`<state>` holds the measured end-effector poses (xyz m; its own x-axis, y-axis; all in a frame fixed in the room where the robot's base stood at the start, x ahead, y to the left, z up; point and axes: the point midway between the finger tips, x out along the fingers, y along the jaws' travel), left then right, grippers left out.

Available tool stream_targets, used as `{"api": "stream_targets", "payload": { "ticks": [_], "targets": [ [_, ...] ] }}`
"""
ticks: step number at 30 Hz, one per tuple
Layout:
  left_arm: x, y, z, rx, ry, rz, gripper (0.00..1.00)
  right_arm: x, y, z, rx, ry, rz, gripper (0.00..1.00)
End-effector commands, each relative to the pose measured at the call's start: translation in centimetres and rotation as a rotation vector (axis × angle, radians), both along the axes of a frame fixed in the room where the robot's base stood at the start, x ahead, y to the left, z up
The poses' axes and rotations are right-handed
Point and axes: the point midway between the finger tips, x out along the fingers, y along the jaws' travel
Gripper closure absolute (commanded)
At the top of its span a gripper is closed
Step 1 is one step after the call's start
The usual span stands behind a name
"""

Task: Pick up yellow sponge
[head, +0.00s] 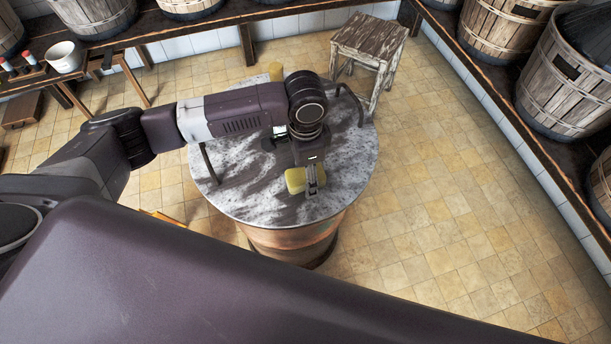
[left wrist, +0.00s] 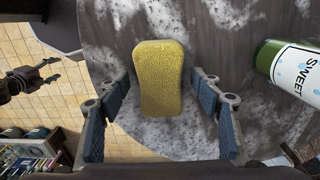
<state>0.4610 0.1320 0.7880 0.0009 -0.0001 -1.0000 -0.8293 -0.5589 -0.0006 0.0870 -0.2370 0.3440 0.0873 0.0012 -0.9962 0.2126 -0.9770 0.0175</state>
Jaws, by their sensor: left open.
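The yellow sponge (head: 295,180) lies on the round marble-topped table (head: 235,190), near its front edge. In the left wrist view the sponge (left wrist: 159,78) stands out between the fingers, with a gap on each side. My left gripper (head: 314,180) is over the table, pointing down, and partly covers the sponge in the head view. In the left wrist view my left gripper (left wrist: 160,115) is open and empty. At the left edge of that view a small dark two-pronged shape (left wrist: 38,78) looks like my right gripper; its jaw state is unclear.
A green bottle with a "SWEET" label (left wrist: 292,68) is right of the sponge in the left wrist view. A wooden stool (head: 370,45) is behind the table. The tiled floor at right (head: 450,220) is clear.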

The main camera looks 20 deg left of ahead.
Motion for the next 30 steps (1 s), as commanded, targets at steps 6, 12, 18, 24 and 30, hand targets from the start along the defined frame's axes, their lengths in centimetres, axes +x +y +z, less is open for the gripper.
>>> {"api": "stream_targets", "payload": {
  "ticks": [6,12,18,24,30],
  "targets": [
    [0.0,0.0,0.0,0.000,0.000,0.000,0.53,0.2,0.2,0.0,0.002,-0.003,-0.001,0.44],
    [0.0,0.0,0.0,0.000,0.000,0.000,0.75,0.3,0.3,0.0,0.004,-0.004,-0.001,0.44],
    [0.0,0.0,0.0,0.000,0.000,0.000,0.81,0.3,0.3,0.0,0.004,-0.005,-0.001,0.44],
    [0.0,0.0,0.6,0.001,-0.001,0.000,0.81,0.4,0.3,0.0,0.004,-0.005,0.000,0.44],
    [0.1,0.0,3.2,-0.001,-0.004,-0.001,0.81,0.4,0.3,0.0,0.004,-0.005,0.000,0.44]
  ]
}}
